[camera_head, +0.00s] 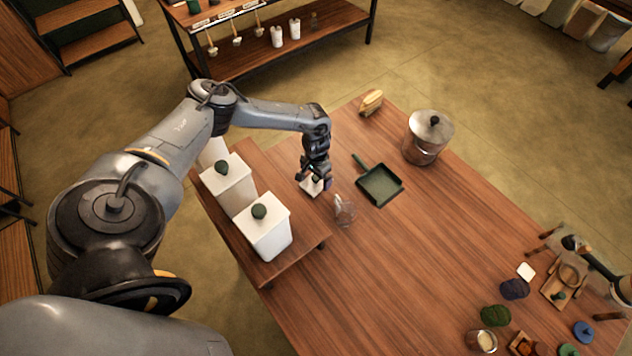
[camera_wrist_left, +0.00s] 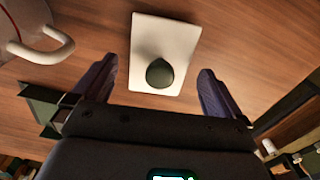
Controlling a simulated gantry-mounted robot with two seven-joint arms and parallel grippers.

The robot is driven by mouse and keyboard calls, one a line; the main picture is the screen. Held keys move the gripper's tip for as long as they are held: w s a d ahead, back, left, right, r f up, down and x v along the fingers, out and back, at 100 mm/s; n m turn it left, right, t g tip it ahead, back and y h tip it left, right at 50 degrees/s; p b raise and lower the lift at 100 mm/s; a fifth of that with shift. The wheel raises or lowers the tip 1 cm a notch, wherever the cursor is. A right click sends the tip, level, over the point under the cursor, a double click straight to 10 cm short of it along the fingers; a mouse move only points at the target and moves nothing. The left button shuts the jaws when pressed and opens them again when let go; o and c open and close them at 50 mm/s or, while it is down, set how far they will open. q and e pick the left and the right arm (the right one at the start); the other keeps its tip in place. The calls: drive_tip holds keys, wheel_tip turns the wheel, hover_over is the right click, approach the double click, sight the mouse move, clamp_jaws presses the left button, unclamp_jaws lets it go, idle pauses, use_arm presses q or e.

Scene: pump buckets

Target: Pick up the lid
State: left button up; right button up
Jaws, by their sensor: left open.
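The lid is a flat white square with a dark green knob. It lies on the wooden table in the head view (camera_head: 311,187), partly hidden under my left gripper (camera_head: 318,178). In the left wrist view the lid (camera_wrist_left: 146,35) is in full sight, knob facing the camera. My left gripper (camera_wrist_left: 156,66) is open there, its two dark fingers apart on either side of the lid's near end, with the knob (camera_wrist_left: 160,73) between them. Nothing is held. Whether the fingers touch the lid is unclear. My right gripper is not in view.
White canisters with green-knobbed lids (camera_head: 270,236) stand on a raised wooden board left of the gripper. A clear glass vessel (camera_head: 345,211) stands close by on the right. Farther right are a dark green pan (camera_head: 380,185) and a metal pot (camera_head: 426,142). The table's middle is clear.

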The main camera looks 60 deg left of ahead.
use_arm(q)
drive_tip(key=shift+f, duration=0.75)
drive_tip(key=c, duration=0.9)
drive_tip(key=shift+c, duration=0.3)
drive_tip(key=shift+r, duration=0.15)
